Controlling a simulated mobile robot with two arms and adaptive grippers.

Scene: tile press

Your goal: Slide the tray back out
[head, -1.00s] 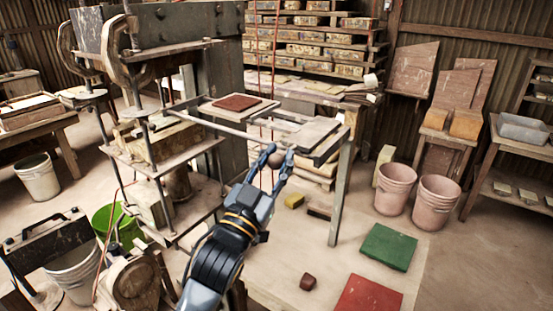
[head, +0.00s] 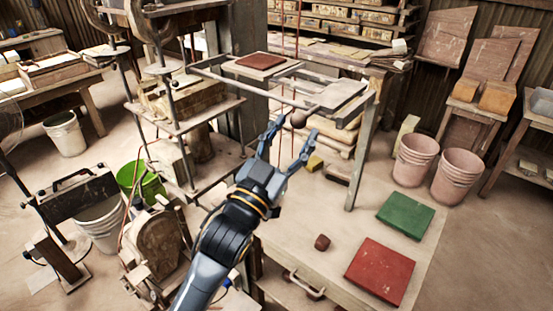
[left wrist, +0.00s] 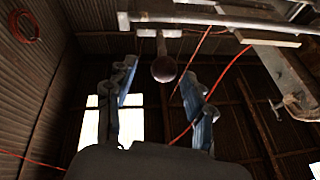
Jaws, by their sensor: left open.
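The tray (head: 239,69) is a pale flat plate on a metal rail frame, with a red-brown tile (head: 260,61) lying on it. It sits to the right of the press's column. A dark round knob (head: 298,119) is at the near side of the frame. In the left wrist view the knob (left wrist: 163,68) hangs below a bar on a short stem. My left gripper (head: 290,136) is open, with a blue finger on each side of the knob and clear gaps showing. The knob is near the fingertips. My right gripper is out of view.
The press (head: 185,120) stands left of the rails. A grey plate (head: 340,93) covers their right end, above a table leg. Pink buckets (head: 415,160) stand at right.

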